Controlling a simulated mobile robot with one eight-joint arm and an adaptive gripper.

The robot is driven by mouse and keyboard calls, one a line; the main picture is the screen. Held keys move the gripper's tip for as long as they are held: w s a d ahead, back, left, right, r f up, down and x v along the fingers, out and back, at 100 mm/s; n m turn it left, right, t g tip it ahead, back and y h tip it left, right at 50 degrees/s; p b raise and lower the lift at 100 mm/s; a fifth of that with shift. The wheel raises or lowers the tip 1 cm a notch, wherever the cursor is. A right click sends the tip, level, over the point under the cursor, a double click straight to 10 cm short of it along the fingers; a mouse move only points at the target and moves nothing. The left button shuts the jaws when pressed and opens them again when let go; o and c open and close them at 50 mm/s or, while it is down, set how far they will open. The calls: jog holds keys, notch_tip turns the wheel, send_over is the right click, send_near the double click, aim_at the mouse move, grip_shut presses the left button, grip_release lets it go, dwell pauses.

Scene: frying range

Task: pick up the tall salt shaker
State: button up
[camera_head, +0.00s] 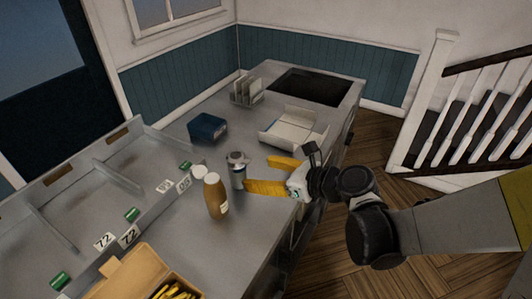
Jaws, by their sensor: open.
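The tall salt shaker appears to be the upright, slim grey shaker (238,174) with a metallic top, standing on the grey counter (195,245). My gripper (257,173) reaches in from the right with its two yellow fingers spread apart. The fingertips point left toward the shaker, just to its right, with nothing visible between them. The near finger's tip is close to the shaker's lower part; I cannot tell if they touch.
A brown bottle (216,198) stands close in front and left of the shaker, with a small white-topped item (198,171) behind it. A dark blue box (207,127), white open carton (293,130), rack (246,90) and black cooktop (308,86) lie farther back. A cardboard box (128,273) is nearest.

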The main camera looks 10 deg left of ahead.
aim_at(243, 170)
jog(key=b+x, duration=0.1)
jog(key=x, duration=0.4)
jog(key=shift+s+a, duration=0.1)
jog(key=x, duration=0.1)
jog(key=b+x, duration=0.1)
jog(key=x, duration=0.1)
jog(key=b+x, duration=0.1)
jog(key=x, duration=0.1)
jog(key=shift+w+f, duration=0.35)
jog(key=shift+d+r, duration=0.1)
jog(key=shift+d, duration=0.1)
jog(key=shift+c, duration=0.3)
jog(key=c, duration=1.5)
